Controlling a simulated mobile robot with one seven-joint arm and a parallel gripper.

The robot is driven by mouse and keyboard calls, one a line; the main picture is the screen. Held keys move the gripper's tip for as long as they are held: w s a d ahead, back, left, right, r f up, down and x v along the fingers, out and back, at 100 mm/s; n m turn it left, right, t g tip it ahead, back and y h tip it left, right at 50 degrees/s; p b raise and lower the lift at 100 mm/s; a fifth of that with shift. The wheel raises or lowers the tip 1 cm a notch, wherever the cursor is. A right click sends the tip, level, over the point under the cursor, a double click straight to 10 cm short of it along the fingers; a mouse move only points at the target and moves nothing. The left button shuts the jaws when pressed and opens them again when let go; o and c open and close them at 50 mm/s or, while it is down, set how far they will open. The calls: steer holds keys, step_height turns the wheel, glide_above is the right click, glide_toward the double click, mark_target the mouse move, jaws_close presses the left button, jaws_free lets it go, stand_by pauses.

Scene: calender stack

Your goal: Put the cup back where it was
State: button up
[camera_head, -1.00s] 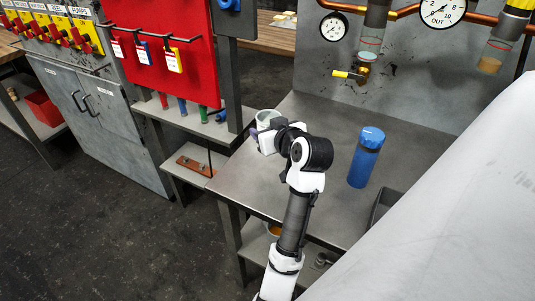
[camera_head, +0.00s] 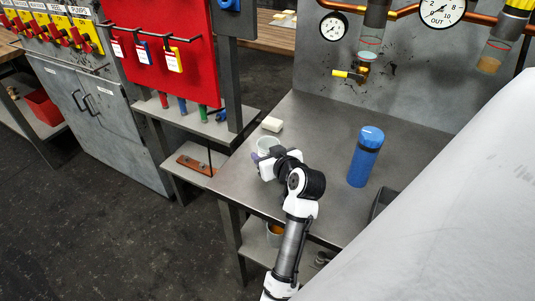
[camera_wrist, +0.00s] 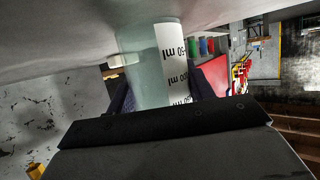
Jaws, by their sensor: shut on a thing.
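The cup (camera_head: 267,145) is pale and translucent, near the left edge of the grey metal table (camera_head: 315,125) in the head view. In the wrist view the cup (camera_wrist: 145,65) shows a white strip with black ml marks, upside down in the picture. My gripper (camera_head: 262,160) is shut on the cup, with dark fingers on both sides of it in the wrist view (camera_wrist: 163,90). My gripper hides the cup's lower part in the head view. I cannot tell whether the cup touches the table.
A small white block (camera_head: 272,124) lies just behind the cup. A blue bottle (camera_head: 365,157) stands to the right. A dark tray (camera_head: 381,203) is at the table's right. Pipes and gauges (camera_head: 333,26) are on the back panel. The table's middle is clear.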

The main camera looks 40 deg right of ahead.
steer(key=o, duration=1.1)
steer(key=shift+o, duration=0.2)
steer(key=shift+r, duration=0.1)
steer(key=b+v, duration=0.1)
steer(key=v, duration=1.1)
